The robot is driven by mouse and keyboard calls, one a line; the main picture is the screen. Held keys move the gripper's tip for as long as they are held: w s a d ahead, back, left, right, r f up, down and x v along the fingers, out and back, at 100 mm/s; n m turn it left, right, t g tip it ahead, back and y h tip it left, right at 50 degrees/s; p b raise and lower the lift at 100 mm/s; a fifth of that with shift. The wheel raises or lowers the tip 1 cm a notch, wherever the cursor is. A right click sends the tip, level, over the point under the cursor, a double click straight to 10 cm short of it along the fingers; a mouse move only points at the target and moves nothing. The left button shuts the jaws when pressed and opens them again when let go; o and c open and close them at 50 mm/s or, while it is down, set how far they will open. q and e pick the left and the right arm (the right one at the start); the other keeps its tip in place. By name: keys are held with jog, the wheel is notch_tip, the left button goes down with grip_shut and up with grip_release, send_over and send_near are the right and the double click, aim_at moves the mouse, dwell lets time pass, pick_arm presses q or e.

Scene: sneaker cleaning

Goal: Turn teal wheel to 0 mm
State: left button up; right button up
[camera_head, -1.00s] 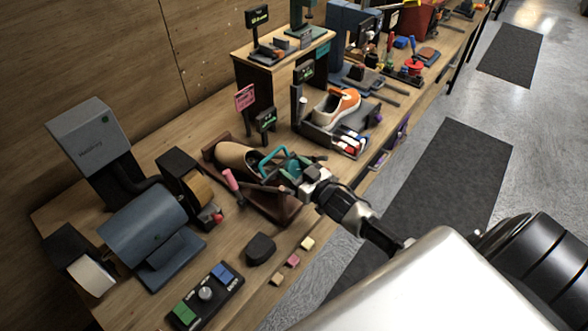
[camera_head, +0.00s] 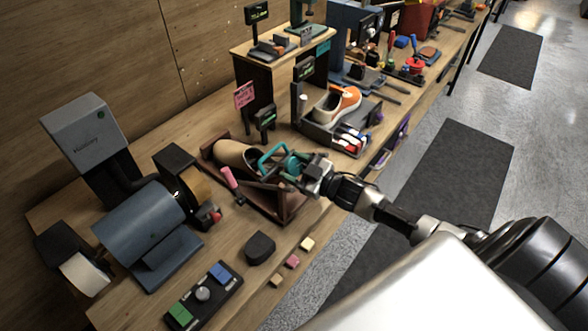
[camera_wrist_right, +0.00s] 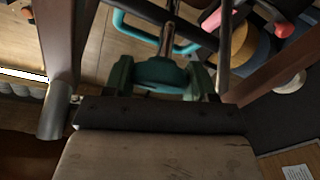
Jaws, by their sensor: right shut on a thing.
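The teal wheel (camera_head: 293,164) is on a wooden-framed fixture (camera_head: 286,211) that holds a tan shoe form (camera_head: 235,154). A teal loop handle (camera_head: 270,156) is beside the wheel. My right gripper (camera_head: 305,167) reaches in from the right. In the right wrist view my right gripper (camera_wrist_right: 160,82) has its dark green fingers on both sides of the teal wheel (camera_wrist_right: 160,73), shut on it. The teal loop (camera_wrist_right: 150,38) and a metal shaft (camera_wrist_right: 168,36) lie beyond. A small black display (camera_head: 265,118) stands behind the fixture; its reading is too small to tell. My left gripper is out of view.
A pink-handled lever (camera_head: 231,179) is at the fixture's left. A blue-grey drum machine (camera_head: 140,225) is further left. An orange and white sneaker (camera_head: 341,103) sits on a stand behind. Small blocks (camera_head: 292,261) and a button panel (camera_head: 203,294) are in front.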

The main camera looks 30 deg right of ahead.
jog(key=shift+n+y, duration=0.5)
jog(key=shift+n, duration=0.2)
jog(key=o, duration=0.9)
jog(key=shift+s+d+g+b, duration=0.25)
jog(key=shift+s+g+b, duration=0.05)
jog(key=shift+s+b, duration=0.1)
jog(key=b+v, duration=0.2)
jog(key=v, duration=0.8)
